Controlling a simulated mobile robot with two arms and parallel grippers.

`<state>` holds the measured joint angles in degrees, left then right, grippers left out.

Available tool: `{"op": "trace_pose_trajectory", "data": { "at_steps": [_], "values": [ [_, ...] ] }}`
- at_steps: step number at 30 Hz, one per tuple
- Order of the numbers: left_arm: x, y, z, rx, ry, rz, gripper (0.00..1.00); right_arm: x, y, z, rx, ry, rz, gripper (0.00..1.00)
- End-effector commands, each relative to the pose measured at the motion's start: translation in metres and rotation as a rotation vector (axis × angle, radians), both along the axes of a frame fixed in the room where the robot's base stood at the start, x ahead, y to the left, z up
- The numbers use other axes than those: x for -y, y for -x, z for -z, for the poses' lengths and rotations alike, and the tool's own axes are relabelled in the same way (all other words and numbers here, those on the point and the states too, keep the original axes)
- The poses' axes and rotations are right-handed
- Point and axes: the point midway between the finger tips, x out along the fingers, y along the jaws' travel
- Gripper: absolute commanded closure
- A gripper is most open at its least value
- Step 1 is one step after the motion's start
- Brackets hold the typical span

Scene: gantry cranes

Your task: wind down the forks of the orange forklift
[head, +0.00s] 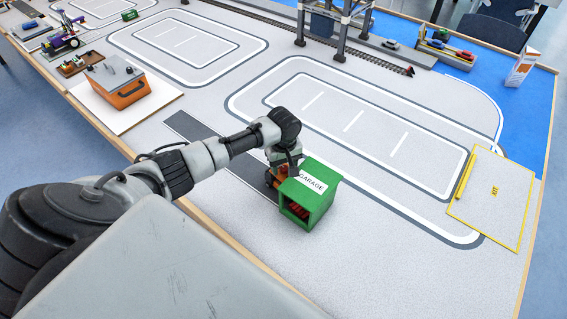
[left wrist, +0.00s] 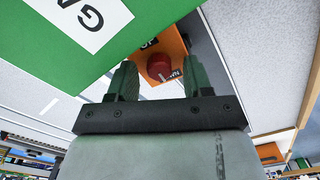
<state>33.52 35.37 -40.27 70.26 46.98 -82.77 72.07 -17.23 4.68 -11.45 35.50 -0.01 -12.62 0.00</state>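The orange forklift (head: 270,180) shows only as a small orange patch beside the green garage in the head view; my arm hides most of it, and I cannot make out its forks. In the left wrist view its orange body (left wrist: 172,45) carries a round red knob (left wrist: 158,66). My left gripper (head: 284,170) points down over the forklift. In the left wrist view its two fingers (left wrist: 159,72) stand apart, with the red knob seen in the gap between them; I cannot tell whether they touch it. My right gripper is not in view.
The green garage (head: 312,207) stands close beside the left gripper, with something red inside. An orange toolbox (head: 118,82) sits on a white board at the left. A gantry crane (head: 340,30) stands on rails at the back. A yellow-edged pad (head: 505,205) lies at the right.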

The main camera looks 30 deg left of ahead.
Motion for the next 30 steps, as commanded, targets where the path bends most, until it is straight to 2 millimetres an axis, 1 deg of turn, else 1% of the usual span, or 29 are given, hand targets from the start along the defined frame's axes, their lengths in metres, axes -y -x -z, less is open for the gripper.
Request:
{"op": "trace_pose_trajectory", "data": {
  "at_steps": [8, 11, 14, 21, 24, 27, 30],
  "values": [
    [0.0, 0.0, -0.001, 0.0, 0.0, 0.001, 0.49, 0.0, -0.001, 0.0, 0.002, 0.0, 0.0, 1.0],
    [0.0, -0.001, -0.007, 0.003, 0.001, 0.0, 0.49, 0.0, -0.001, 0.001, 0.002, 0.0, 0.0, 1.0],
    [0.0, -0.001, -0.022, 0.004, 0.001, 0.001, 0.49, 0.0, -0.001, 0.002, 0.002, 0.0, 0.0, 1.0],
    [0.0, -0.001, -0.071, 0.005, 0.0, 0.002, 0.49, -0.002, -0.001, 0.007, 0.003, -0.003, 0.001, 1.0],
    [0.0, -0.001, -0.087, 0.004, 0.001, 0.002, 0.49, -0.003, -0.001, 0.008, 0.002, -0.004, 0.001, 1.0],
    [0.0, -0.001, -0.099, 0.003, 0.001, 0.001, 0.49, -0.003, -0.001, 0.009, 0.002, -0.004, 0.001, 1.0],
    [0.0, 0.0, -0.106, 0.001, 0.001, 0.0, 0.49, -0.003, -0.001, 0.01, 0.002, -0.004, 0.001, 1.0]
  ]
}}
